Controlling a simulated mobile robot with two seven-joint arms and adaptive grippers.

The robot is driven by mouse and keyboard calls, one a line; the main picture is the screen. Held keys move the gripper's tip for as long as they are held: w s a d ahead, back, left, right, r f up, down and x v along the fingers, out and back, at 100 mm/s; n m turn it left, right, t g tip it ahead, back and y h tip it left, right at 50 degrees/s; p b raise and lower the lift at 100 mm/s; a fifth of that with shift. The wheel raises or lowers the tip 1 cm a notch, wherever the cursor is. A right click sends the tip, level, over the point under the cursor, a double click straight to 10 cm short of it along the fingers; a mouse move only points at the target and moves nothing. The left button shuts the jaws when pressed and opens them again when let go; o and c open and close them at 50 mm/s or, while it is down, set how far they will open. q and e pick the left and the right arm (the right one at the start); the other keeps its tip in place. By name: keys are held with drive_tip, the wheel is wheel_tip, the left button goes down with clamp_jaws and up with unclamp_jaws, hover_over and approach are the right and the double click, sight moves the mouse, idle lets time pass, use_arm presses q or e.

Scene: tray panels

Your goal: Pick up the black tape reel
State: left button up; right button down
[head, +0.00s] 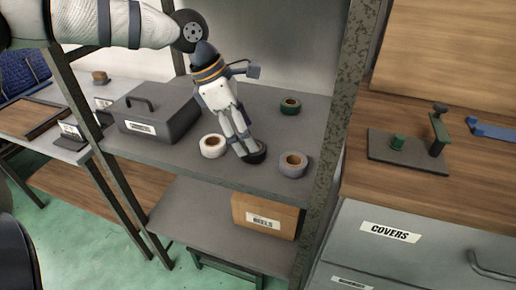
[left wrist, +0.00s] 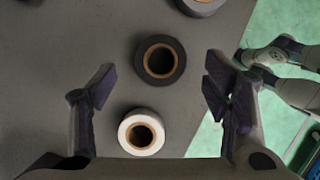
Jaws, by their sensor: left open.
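The black tape reel (head: 258,156) lies flat on the grey shelf (head: 185,159), partly hidden by my left gripper (head: 247,150) in the head view. In the left wrist view the black reel (left wrist: 140,61) shows whole, with a tan core. My left gripper (left wrist: 158,88) is open and empty there, its fingers spread to either side.
A white reel (head: 212,151) lies close to the left of the black one. A grey reel (head: 293,172) lies to its right and a green reel (head: 290,111) farther back. A dark handled case (head: 150,115) stands at left. A speckled post (head: 345,100) bounds the right.

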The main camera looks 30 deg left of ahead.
use_arm(q)
drive_tip(key=x, duration=0.3)
drive_tip(key=shift+f, duration=0.45)
drive_tip(key=shift+r, duration=0.1)
drive_tip(key=c, duration=1.2)
